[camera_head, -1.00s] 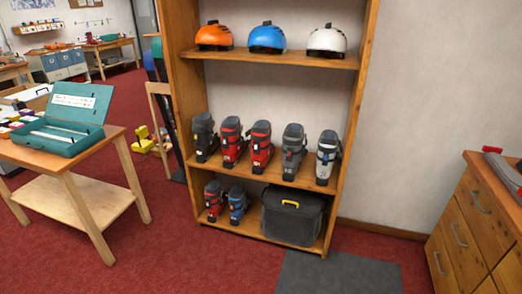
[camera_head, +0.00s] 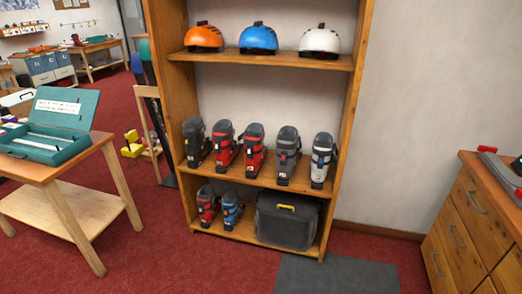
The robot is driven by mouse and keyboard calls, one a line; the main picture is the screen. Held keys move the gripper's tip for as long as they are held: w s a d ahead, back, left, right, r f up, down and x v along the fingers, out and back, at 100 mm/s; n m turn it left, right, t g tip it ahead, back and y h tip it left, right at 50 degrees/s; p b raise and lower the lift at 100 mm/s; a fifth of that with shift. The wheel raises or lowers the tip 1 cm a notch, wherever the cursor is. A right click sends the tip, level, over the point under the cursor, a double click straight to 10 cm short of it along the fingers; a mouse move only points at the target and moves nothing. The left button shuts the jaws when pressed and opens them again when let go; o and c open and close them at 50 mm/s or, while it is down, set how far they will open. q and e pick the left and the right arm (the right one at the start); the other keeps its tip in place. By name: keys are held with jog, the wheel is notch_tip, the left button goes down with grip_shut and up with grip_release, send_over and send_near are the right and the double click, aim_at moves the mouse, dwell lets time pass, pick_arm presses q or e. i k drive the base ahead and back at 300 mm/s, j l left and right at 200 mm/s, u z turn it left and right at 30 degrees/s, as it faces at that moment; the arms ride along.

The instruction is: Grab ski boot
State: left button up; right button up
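Several ski boots stand upright in a row on the middle shelf of a wooden rack (camera_head: 266,186). From left to right they are a black and grey boot (camera_head: 196,143), a red boot (camera_head: 225,145), a second red boot (camera_head: 254,150), a dark grey boot (camera_head: 287,155) and a white and grey boot (camera_head: 322,160). On the bottom shelf stand a smaller red boot (camera_head: 206,205) and a smaller blue boot (camera_head: 231,210). Neither of my grippers is in view.
A dark bin with a yellow handle (camera_head: 287,219) fills the bottom shelf's right. Orange (camera_head: 204,38), blue (camera_head: 258,39) and white (camera_head: 319,42) helmets sit on top. A wooden table (camera_head: 60,165) stands left, a drawer cabinet (camera_head: 470,225) right. Red carpet and a grey mat (camera_head: 335,275) lie clear in front.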

aim_at(256, 152)
jog(key=i+j+z, duration=0.25)
jog(key=i, duration=0.3)
jog(key=i+j+z, duration=0.25)
jog(key=i+j, duration=0.25)
